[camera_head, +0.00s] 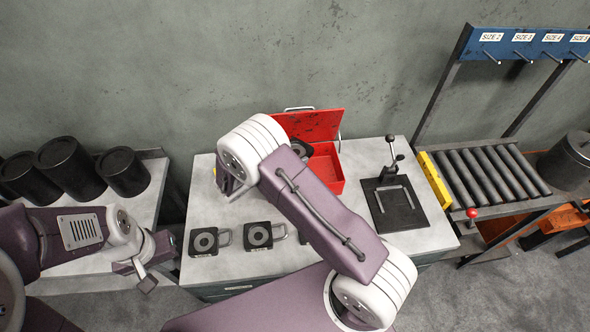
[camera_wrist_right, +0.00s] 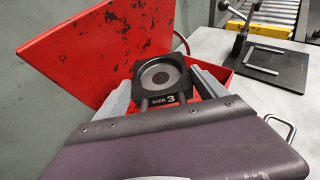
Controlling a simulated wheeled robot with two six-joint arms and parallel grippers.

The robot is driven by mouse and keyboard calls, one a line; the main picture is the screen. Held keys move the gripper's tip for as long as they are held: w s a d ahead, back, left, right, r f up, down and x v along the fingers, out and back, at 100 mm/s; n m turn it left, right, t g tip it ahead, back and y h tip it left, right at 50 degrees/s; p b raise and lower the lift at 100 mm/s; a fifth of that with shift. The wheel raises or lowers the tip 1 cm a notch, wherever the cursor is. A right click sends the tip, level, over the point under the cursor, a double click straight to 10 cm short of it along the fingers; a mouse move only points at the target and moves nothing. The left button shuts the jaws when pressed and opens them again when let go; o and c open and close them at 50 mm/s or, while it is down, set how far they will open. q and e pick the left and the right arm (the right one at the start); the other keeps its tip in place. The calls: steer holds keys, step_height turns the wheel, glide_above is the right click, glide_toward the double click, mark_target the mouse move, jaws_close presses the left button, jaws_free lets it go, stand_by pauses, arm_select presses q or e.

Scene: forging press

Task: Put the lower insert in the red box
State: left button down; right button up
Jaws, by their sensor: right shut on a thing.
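The red box (camera_head: 328,170) stands open at the back of the table, its lid raised; its red lid (camera_wrist_right: 90,60) also shows in the right wrist view. A dark square insert marked SIZE 3 (camera_wrist_right: 160,75), with a round recess, is between the fingers of my right gripper (camera_wrist_right: 165,98), which is shut on it. The insert appears over or at the box opening; its height is unclear. In the head view my right arm hides most of that gripper, and a dark part of the insert (camera_head: 300,148) shows. My left gripper (camera_head: 136,276) appears open and empty at the left.
A black plate with a lever tool (camera_head: 397,205) lies at right, beside a roller conveyor (camera_head: 490,175). Black cylinders (camera_head: 68,170) stand on the left table.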

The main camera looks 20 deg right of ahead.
step_height(320, 180, down, 4)
steer(key=shift+f+p, duration=0.1)
steer(key=shift+p, duration=0.2)
step_height(320, 180, down, 5)
steer(key=shift+r+p, duration=0.1)
steer(key=shift+p, duration=0.2)
steer(key=shift+s+f+b, duration=0.1)
steer(key=shift+f+b, duration=0.15)
steer(key=shift+b, duration=0.1)
steer(key=shift+f, duration=0.1)
